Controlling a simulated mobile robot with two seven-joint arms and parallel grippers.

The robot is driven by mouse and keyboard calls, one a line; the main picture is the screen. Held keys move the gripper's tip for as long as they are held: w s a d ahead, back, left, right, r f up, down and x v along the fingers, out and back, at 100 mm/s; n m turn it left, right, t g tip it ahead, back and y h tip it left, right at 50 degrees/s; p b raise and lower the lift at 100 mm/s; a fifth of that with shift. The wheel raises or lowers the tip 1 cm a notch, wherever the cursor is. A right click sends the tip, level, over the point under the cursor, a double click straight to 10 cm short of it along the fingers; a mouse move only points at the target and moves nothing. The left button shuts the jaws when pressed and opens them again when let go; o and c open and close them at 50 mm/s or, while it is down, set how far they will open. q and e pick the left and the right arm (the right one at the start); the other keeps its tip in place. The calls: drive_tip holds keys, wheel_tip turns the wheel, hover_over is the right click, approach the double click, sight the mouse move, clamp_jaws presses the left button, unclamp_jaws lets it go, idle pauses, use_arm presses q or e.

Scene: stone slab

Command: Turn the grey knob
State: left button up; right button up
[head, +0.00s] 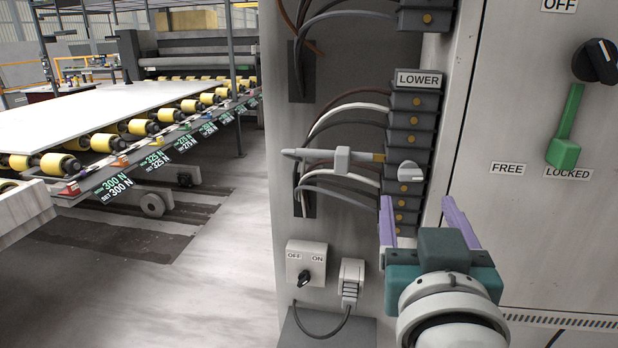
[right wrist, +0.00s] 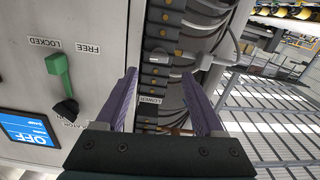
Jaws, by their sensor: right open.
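A small light grey knob (head: 410,171) sticks out in front of the dark terminal column in the head view. It lies in line with a grey rod (head: 300,153) that carries a pale block (head: 342,158). My right gripper (head: 420,208) is open, its purple fingers pointing up at the cabinet. In the head view it is just below the knob, apart from it, with nothing between the fingers. In the right wrist view my open gripper (right wrist: 160,76) faces the terminal column (right wrist: 158,45); I cannot clearly make out the knob there. My left gripper is not in view.
A green lever (head: 566,130) with a black knob (head: 597,61) is on the cabinet door at right. A LOWER label (head: 418,79) and loose cables border the terminals. An OFF/ON switch (head: 305,265) sits lower left. A roller conveyor (head: 140,127) carries a slab.

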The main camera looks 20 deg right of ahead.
sight(411, 178)
drive_tip(key=p+x, duration=0.1)
drive_tip(key=x, duration=0.5)
drive_tip(key=shift+d+r, duration=0.15)
drive_tip(key=shift+d, duration=0.05)
drive_tip(key=shift+p+x, duration=0.35)
drive_tip(key=shift+x, duration=0.4)
drive_tip(key=shift+c, duration=0.2)
drive_tip(key=c, duration=0.3)
clamp_jaws()
